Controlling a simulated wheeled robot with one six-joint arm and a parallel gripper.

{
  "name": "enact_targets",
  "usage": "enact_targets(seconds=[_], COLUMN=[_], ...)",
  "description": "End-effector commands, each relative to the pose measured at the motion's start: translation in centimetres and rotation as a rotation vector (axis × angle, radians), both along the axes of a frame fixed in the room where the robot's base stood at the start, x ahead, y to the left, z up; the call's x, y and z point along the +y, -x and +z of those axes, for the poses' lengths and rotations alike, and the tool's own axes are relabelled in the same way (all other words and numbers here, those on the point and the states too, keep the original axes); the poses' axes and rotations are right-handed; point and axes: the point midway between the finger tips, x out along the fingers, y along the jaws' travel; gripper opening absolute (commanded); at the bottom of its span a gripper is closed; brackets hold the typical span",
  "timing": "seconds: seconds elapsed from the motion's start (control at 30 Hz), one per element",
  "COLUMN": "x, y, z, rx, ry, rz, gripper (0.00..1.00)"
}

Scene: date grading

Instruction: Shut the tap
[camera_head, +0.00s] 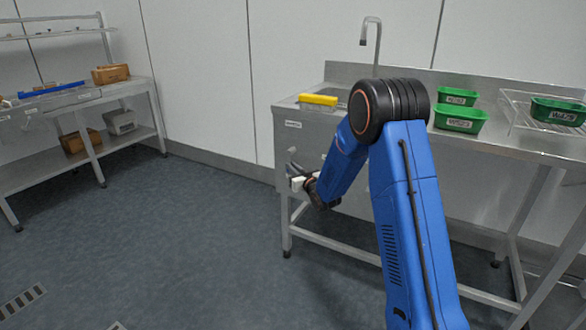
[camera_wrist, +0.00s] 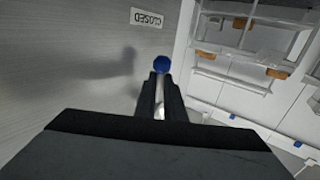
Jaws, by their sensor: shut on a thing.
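The tap's spout (camera_head: 371,40) rises behind the steel sink unit in the head view. In the wrist view a lever with a blue round knob (camera_wrist: 161,64) sticks out beyond my fingertips. My gripper (camera_wrist: 160,82) is shut on this lever, with a pale strip of it showing between the dark fingers. In the head view my gripper (camera_head: 298,173) is low at the front of the sink unit; the lever cannot be made out there.
A yellow block (camera_head: 318,100) lies at the sink's left end. Green labelled trays (camera_head: 460,119) stand on the counter, another (camera_head: 558,111) on a wire rack at right. A shelf unit (camera_head: 75,100) with brown boxes is at far left. The floor between is clear.

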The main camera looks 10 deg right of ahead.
Motion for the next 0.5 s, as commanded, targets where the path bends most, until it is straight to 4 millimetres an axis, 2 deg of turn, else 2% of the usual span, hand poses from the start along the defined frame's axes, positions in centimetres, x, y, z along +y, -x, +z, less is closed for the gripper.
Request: enact_targets(seconds=[0.03,0.2,0.23,0.3,0.5], x=[-0.13,-0.09,-0.08,-0.05,0.01], y=[0.16,0.16,0.16,0.17,0.08], z=[-1.03,-1.03,-1.02,-0.99,-0.52], rx=[0.019,0.019,0.019,0.018,0.01], ry=[0.002,0.003,0.003,0.002,0.002], rz=[-0.003,-0.002,-0.002,-0.001,0.0], gripper=[0.0,0.0,0.16,0.3,0.3])
